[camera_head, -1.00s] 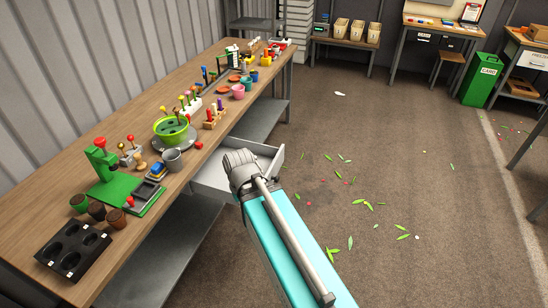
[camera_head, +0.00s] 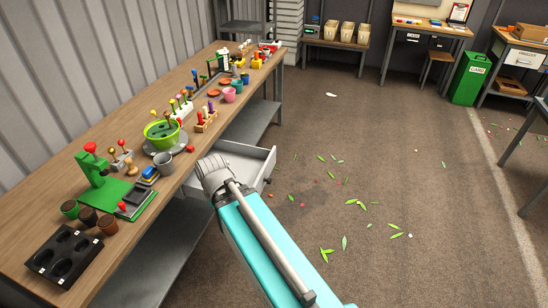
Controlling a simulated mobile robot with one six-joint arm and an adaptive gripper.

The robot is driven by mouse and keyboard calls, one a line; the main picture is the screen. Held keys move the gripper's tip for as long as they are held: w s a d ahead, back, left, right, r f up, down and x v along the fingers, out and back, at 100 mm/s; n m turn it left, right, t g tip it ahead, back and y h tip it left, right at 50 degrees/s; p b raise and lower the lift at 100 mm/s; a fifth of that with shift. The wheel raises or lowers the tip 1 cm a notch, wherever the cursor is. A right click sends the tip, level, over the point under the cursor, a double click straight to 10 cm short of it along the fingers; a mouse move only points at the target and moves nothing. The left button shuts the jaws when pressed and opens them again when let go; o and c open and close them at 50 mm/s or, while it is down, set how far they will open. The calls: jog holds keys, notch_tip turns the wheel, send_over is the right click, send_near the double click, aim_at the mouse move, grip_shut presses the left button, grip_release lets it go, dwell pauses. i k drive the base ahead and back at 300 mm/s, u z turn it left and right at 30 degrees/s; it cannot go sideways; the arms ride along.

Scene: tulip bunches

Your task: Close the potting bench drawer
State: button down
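The potting bench (camera_head: 138,98) runs along the wall on the left, with a wooden top and grey metal legs. Its pale grey drawer (camera_head: 262,158) stands pulled out on the right side, under the top. A small dark knob shows at the drawer's front. My arm, with a teal link, reaches up from the bottom of the picture and its grey end joint covers the near part of the drawer. My gripper is hidden behind the arm, so I cannot see its fingers or whether it touches the drawer.
Leaves and petals are scattered on the open floor to the right. A green bin (camera_head: 469,78) stands far right.

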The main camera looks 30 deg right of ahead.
aim_at(252, 166)
jog(key=u, duration=0.05)
jog(key=i, duration=1)
jog(key=z, duration=0.05)
